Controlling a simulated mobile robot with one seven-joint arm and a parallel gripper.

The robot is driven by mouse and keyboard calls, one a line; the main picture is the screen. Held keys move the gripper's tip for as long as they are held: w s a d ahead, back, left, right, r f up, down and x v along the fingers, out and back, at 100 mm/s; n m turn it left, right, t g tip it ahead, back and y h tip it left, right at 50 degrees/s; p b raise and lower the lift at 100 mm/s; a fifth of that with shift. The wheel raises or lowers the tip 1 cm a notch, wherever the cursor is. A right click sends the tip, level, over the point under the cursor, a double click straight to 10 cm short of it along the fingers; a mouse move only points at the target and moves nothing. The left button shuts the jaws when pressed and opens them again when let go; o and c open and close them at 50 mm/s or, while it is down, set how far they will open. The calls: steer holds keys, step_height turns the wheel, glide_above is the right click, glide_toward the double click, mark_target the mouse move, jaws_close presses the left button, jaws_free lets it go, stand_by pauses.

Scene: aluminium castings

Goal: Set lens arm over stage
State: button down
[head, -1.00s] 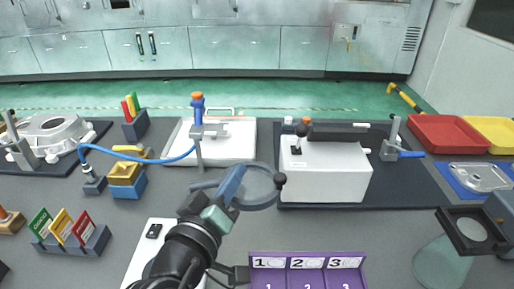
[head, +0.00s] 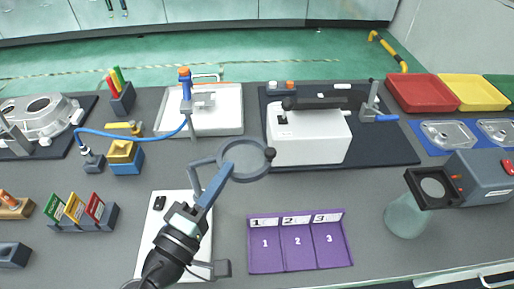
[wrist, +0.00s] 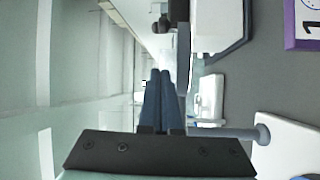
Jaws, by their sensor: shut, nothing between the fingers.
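The lens arm is a dark grey ring (head: 245,177) with a black knob (head: 270,154) on its right side. A grey link (head: 203,161) runs left from the ring and bends towards a white base plate (head: 160,225), which may be the stage. The ring appears right of and beyond this plate. My gripper (head: 229,168) has its blue fingers together, with the tips overlapping the ring's left side in the head view; contact cannot be told. The shut, empty fingers also show in the wrist view (wrist: 160,73). My arm hides part of the plate.
A purple tray (head: 265,262) with numbered slots lies right of the plate. A white box (head: 310,140) stands behind the ring on a dark mat. Card holders (head: 85,220) stand left. A grey machine (head: 482,180) stands right. Grey bench shows between them.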

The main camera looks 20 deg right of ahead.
mark_target(258, 162)
steer(key=p+x, duration=0.2)
steer(key=x, duration=0.8)
steer(key=shift+w+d+r, duration=0.1)
steer(key=shift+r, duration=0.05)
steer(key=s, duration=0.1)
steer(key=s+p, duration=0.1)
steer(key=s, duration=0.1)
steer(key=shift+s+f, duration=0.1)
steer(key=shift+f, duration=0.25)
steer(key=shift+s+f, duration=0.1)
steer(key=shift+s, duration=0.35)
